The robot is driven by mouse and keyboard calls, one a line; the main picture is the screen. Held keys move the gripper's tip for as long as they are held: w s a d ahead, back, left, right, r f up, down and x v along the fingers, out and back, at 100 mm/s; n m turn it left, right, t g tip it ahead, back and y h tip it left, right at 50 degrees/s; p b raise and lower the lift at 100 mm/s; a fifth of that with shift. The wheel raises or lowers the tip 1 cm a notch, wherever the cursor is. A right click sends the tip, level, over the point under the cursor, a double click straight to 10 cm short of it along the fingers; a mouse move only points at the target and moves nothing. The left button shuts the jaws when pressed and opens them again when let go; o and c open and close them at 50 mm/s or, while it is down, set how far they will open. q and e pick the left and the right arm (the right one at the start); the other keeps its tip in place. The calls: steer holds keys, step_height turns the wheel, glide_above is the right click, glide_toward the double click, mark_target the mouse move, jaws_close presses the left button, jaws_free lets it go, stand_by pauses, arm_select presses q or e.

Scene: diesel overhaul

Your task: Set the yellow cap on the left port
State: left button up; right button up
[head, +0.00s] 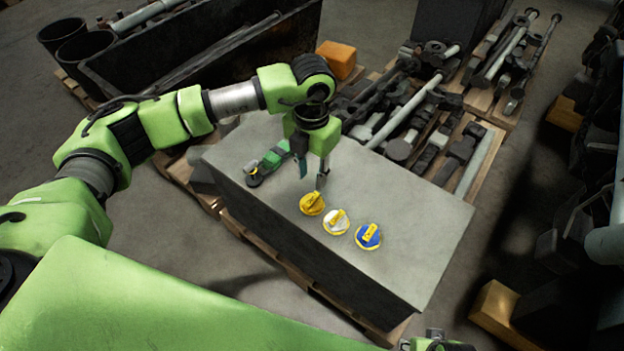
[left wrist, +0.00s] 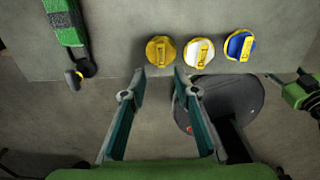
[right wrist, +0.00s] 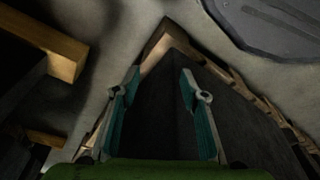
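The yellow cap (head: 312,204) lies on the grey block top, leftmost in a row with a white cap (head: 336,222) and a blue cap (head: 368,237), both with yellow handles. In the left wrist view the yellow cap (left wrist: 160,52) sits just beyond the fingertips. My left gripper (head: 313,180) is open and empty, pointing down above the block behind the yellow cap. Its fingers are spread in the left wrist view (left wrist: 159,78). My right gripper (right wrist: 160,80) is open and empty, low by a corner of the block. I cannot make out the left port in any view.
The block (head: 420,215) rests on a wooden pallet. A green and black tool (head: 268,163) lies on its far left part. Pallets of metal parts (head: 420,120) and an orange box (head: 336,60) stand behind. The block top right of the caps is clear.

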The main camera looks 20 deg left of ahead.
mark_target(312, 199)
arm_select(q)
steer(key=shift+f, duration=0.35)
step_height(312, 199, down, 6)
steer(key=b, duration=0.4)
steer(key=shift+d+r, duration=0.1)
steer(key=shift+r, duration=0.15)
steer(key=shift+f+b, duration=0.55)
steer(key=shift+f, duration=0.35)
steer(key=shift+f+b, duration=0.45)
steer(key=shift+b, duration=0.05)
arm_select(e)
step_height(312, 199, up, 12)
steer(key=t, duration=0.1)
steer(key=shift+s+d+r, duration=0.15)
steer(key=shift+r, duration=0.05)
arm_select(q)
jaws_close()
